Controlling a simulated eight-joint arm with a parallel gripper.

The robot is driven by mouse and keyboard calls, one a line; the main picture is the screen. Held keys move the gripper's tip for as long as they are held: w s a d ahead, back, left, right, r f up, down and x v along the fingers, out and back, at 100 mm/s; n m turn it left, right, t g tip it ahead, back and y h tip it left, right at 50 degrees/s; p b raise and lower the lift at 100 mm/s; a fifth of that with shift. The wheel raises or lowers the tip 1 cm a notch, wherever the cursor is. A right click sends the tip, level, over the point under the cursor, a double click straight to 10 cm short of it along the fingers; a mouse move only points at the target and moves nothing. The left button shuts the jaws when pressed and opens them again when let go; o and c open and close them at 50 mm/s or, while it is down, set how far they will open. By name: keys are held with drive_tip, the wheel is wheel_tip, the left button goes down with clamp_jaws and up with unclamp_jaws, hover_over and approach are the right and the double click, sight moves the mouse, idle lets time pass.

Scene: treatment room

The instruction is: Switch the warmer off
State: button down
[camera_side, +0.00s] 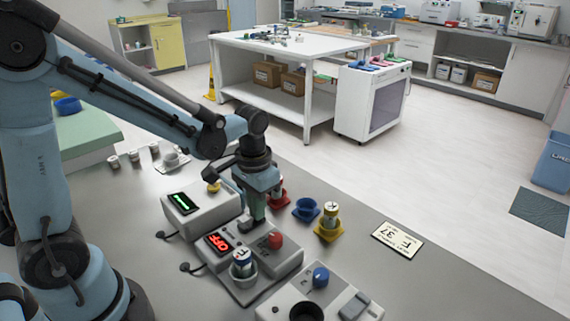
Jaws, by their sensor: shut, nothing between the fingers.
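The warmer appears to be the middle grey box (288,262), though I cannot be sure which box is the warmer. It has a lit red display (217,243) that seems to read OFF and a red knob (275,240) on top. A white and blue vial (242,258) stands in the round holder at its front. My gripper (257,222) points down, shut and empty, over the back of this box, just left of and behind the red knob. I cannot tell whether the fingertips touch the box.
A box with a green display (182,203) stands behind left; a box with a blue knob (321,277) stands in front right. Red, blue (306,209) and yellow (328,231) holders stand behind, the yellow one holding a vial. A label card (397,240) lies right, with bare table around it.

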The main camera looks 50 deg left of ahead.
wheel_tip(320, 180, up, 7)
idle(1.0)
drive_tip(key=r+t, duration=0.2)
drive_tip(key=t, duration=0.5)
hover_over(241, 231)
drive_tip(key=shift+f, duration=0.2)
